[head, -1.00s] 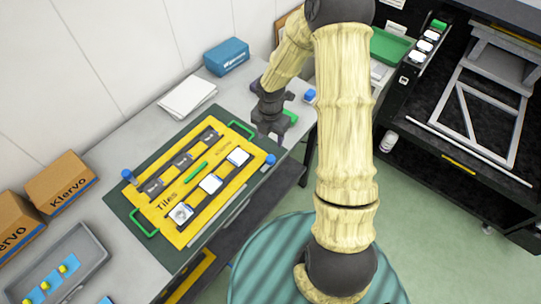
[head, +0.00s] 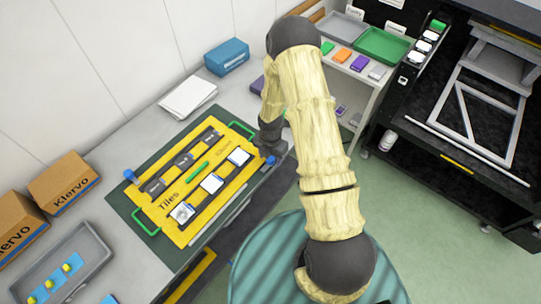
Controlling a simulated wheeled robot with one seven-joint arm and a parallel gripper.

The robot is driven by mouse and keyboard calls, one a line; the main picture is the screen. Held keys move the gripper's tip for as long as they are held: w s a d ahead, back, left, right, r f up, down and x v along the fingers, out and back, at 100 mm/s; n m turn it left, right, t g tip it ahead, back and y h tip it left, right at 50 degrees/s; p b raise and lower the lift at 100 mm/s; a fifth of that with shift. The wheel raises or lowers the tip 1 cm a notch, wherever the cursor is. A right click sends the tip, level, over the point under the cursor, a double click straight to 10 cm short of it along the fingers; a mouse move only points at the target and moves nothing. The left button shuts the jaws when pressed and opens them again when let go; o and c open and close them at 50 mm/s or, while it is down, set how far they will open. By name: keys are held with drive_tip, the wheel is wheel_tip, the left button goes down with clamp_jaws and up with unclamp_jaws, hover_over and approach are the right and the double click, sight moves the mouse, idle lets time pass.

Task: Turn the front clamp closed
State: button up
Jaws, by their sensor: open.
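A yellow board (head: 165,222) labelled "Tiles" lies on a dark green mat (head: 128,217) on the bench. A blue clamp knob (head: 269,161) sits at the board's right edge, on the side nearer me. Another blue clamp knob (head: 130,176) is at the board's far left corner. My gripper (head: 271,147) is open, pointing down just above and beside the right knob. My wrist partly covers this spot, and I cannot tell whether the fingers touch the knob or stand around it.
White tiles (head: 211,184) sit in the board's near slot. Green handles (head: 145,222) stand at its ends. A blue box (head: 227,56) and white paper (head: 188,97) lie behind. A grey tray (head: 60,265) and cardboard boxes (head: 64,181) are at left. A shelf with trays (head: 383,45) is at right.

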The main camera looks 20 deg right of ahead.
drive_tip(key=c, duration=1)
drive_tip(key=shift+o, duration=0.2)
drive_tip(key=shift+m, duration=0.4)
drive_tip(key=m+b, duration=0.2)
drive_tip(key=m, duration=0.1)
drive_tip(key=shift+w, duration=0.1)
drive_tip(key=m+b, duration=0.1)
drive_tip(key=m, duration=0.3)
drive_tip(key=shift+m+b, duration=0.35)
drive_tip(key=shift+m, duration=0.05)
drive_tip(key=m+b, duration=0.1)
drive_tip(key=m, duration=0.3)
drive_tip(key=shift+m+b, duration=0.3)
drive_tip(key=shift+b, duration=0.05)
drive_tip(key=m+b, duration=0.1)
drive_tip(key=m, duration=0.3)
drive_tip(key=shift+m, duration=0.4)
